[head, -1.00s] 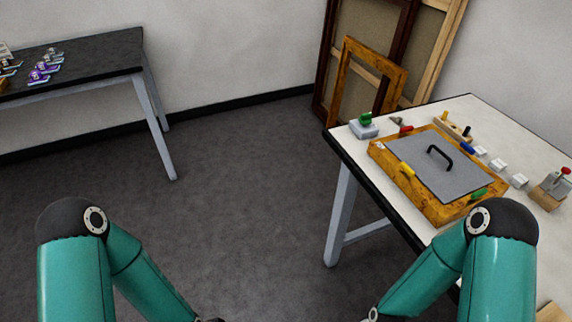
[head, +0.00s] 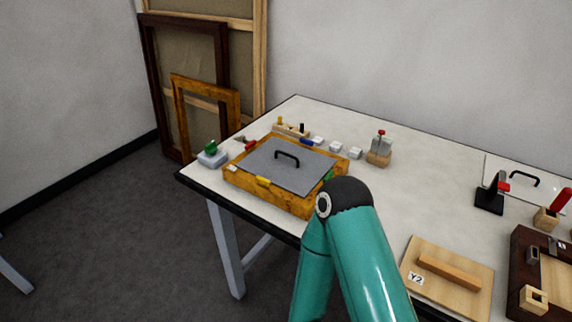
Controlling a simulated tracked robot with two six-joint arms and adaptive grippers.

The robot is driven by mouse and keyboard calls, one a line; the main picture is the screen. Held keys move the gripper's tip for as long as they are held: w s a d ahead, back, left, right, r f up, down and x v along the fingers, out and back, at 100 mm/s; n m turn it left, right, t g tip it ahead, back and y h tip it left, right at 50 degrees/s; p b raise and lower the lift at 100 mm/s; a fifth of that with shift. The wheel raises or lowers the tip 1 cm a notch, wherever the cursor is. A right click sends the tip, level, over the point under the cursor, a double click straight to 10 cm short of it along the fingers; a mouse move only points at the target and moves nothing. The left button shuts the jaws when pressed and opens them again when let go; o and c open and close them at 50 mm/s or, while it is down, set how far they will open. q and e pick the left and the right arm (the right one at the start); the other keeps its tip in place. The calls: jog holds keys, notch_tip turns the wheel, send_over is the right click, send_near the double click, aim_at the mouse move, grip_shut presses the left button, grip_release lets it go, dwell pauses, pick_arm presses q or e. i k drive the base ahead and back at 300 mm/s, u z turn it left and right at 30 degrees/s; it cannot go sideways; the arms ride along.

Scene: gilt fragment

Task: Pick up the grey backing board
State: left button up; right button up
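The grey backing board (head: 268,164) lies flat in a golden-brown wooden frame (head: 245,187) on the white table (head: 410,158). A black arched handle (head: 287,155) stands up from its middle.
A pale board marked Y2 (head: 420,258) and a dark frame (head: 523,290) lie at the table's front right. Several small white blocks (head: 336,147) and a red-topped wooden block (head: 379,152) stand behind the board. Framed canvases (head: 190,60) lean on the wall.

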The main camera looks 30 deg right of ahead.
aim_at(297, 169)
jog(key=u, duration=0.8)
jog(key=i, duration=0.15)
jog(key=z, duration=2.55)
jog(key=k, duration=1.35)
jog(key=u, duration=0.55)
jog(key=i, duration=1)
jog(key=u, duration=0.1)
